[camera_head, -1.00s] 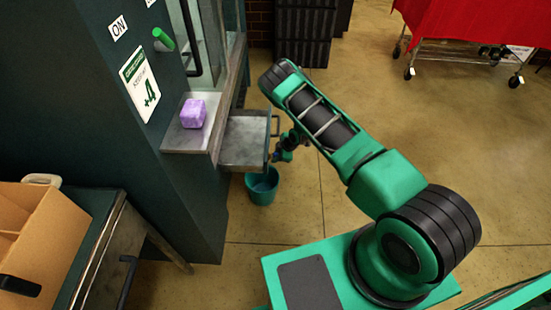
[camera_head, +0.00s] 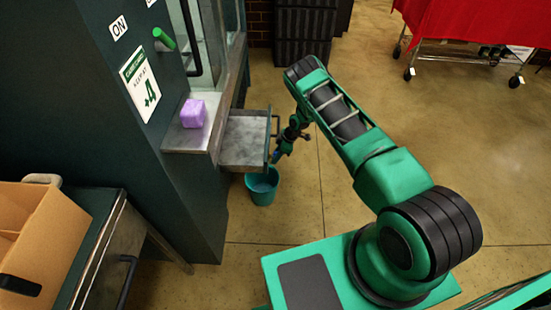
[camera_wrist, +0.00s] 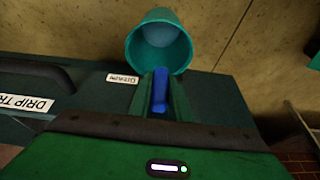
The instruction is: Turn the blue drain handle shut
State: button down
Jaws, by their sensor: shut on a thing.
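The blue drain handle (camera_wrist: 160,90) shows in the wrist view as a narrow blue bar between the two fingers of my gripper (camera_wrist: 160,84). The fingers are shut on it, one on each side. In the head view my gripper (camera_head: 279,154) is low beside the metal drip tray, just above the teal bucket. A small blue bit of the handle (camera_head: 275,157) shows there. The handle's pivot and valve are hidden, so I cannot tell how far it is turned.
The teal bucket (camera_head: 262,187) stands on the floor under the tray (camera_head: 245,140); it also shows in the wrist view (camera_wrist: 160,42). A purple block (camera_head: 193,113) sits on the ledge. A cardboard box (camera_head: 45,235) is at the left.

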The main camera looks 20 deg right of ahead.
jog(key=shift+w+d, duration=0.15)
jog(key=shift+d, duration=0.05)
jog(key=c, duration=1.7)
grip_release()
jog(key=shift+o, duration=0.3)
jog(key=shift+a, duration=0.1)
jog(key=v, duration=1)
jog(key=shift+r, duration=0.35)
